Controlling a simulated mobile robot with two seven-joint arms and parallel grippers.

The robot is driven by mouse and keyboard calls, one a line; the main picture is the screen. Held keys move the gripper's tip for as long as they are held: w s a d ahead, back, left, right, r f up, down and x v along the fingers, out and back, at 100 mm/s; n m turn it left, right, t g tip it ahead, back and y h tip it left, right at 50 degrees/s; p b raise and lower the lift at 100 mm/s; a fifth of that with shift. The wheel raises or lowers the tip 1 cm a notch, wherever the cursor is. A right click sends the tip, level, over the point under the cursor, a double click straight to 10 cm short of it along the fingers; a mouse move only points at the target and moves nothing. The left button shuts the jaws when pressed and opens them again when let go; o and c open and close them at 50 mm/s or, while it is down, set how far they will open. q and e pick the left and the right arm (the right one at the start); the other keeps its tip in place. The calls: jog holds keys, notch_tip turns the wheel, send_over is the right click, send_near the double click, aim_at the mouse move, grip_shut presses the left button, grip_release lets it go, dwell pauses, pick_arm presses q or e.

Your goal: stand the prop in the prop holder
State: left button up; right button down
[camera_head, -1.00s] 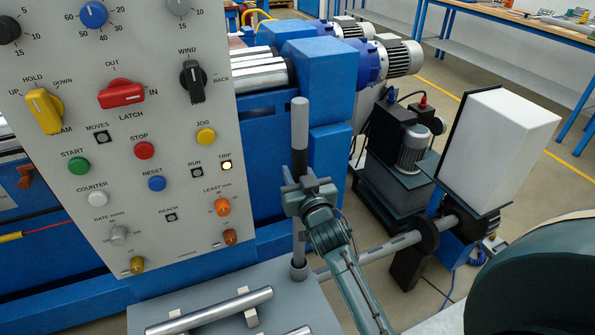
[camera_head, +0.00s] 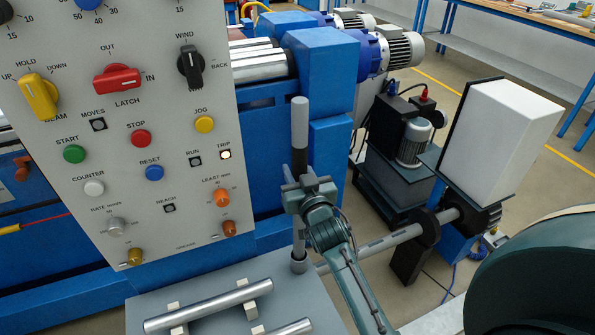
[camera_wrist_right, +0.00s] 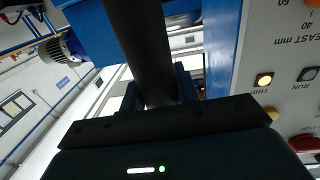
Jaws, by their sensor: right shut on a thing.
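The prop (camera_head: 299,123) is an upright grey rod with a dark band below its top. My right gripper (camera_head: 308,187) is shut on it around mid-height. In the right wrist view the dark part of the prop (camera_wrist_right: 143,50) rises out of the jaws. The prop's lower end meets a short round grey socket, which looks like the prop holder (camera_head: 299,265), at the back right of the grey table. The prop looks upright there; whether it is fully seated cannot be told. My left gripper does not show.
Two metal bars lie on cradles on the grey table (camera_head: 150,307); the nearer-left bar (camera_head: 208,306) is whole in view. The control panel (camera_head: 120,205) stands close on the left. A grey shaft (camera_head: 390,240) runs behind my right arm toward a white block (camera_head: 500,130).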

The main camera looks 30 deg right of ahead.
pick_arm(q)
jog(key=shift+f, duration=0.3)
pick_arm(e)
jog(key=shift+f, duration=0.15)
jog(key=c, duration=1.2)
grip_release()
jog(key=shift+o, duration=1.3)
jog(key=shift+f, duration=0.1)
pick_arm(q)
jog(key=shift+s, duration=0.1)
pick_arm(e)
jog(key=shift+f, duration=0.15)
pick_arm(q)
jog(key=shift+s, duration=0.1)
pick_arm(e)
jog(key=shift+s, duration=0.15)
